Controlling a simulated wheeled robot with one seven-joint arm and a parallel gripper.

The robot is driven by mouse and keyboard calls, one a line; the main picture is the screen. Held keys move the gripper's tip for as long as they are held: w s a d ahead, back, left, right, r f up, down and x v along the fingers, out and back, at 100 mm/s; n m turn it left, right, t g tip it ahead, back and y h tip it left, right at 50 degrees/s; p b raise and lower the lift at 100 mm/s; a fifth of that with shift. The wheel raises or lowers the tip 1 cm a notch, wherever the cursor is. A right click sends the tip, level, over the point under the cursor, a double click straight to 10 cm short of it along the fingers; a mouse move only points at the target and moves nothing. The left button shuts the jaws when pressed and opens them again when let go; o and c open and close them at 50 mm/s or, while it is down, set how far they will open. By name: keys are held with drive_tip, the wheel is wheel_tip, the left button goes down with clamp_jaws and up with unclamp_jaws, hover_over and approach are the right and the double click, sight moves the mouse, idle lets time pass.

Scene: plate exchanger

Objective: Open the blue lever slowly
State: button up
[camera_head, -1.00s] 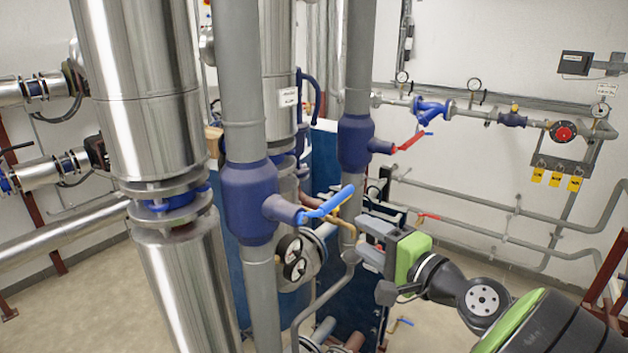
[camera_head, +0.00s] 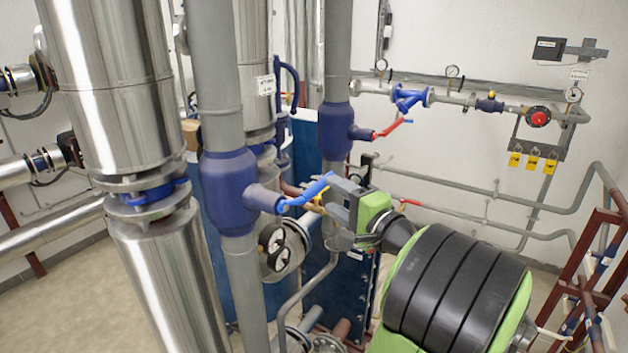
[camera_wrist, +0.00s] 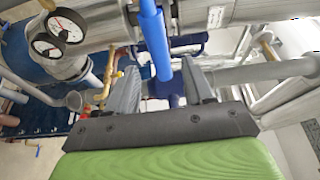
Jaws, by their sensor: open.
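The blue lever (camera_head: 308,191) sticks out to the right, slanting upward, from the dark blue valve body (camera_head: 229,190) on the grey vertical pipe. My gripper (camera_head: 334,197) is at the lever's free end, its jaws open. In the wrist view the blue lever (camera_wrist: 153,38) comes down from the top edge, and its tip shows in the gap between the two fingers of my gripper (camera_wrist: 160,80). Space shows on both sides of the lever, so the fingers are not closed on it. How deep the tip sits between them is hard to tell.
A second dark blue valve with a red lever (camera_head: 392,127) stands behind. Round gauges (camera_head: 271,238) and a brass-coloured pipe (camera_wrist: 105,85) lie close below the lever. A large steel-clad pipe (camera_head: 110,85) stands at left. The floor at lower left is clear.

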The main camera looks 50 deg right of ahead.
sight(322, 188)
drive_tip(key=p+x, duration=0.1)
drive_tip(key=x, duration=0.7)
drive_tip(key=shift+p, duration=0.35)
drive_tip(key=shift+s, duration=0.1)
clamp_jaws()
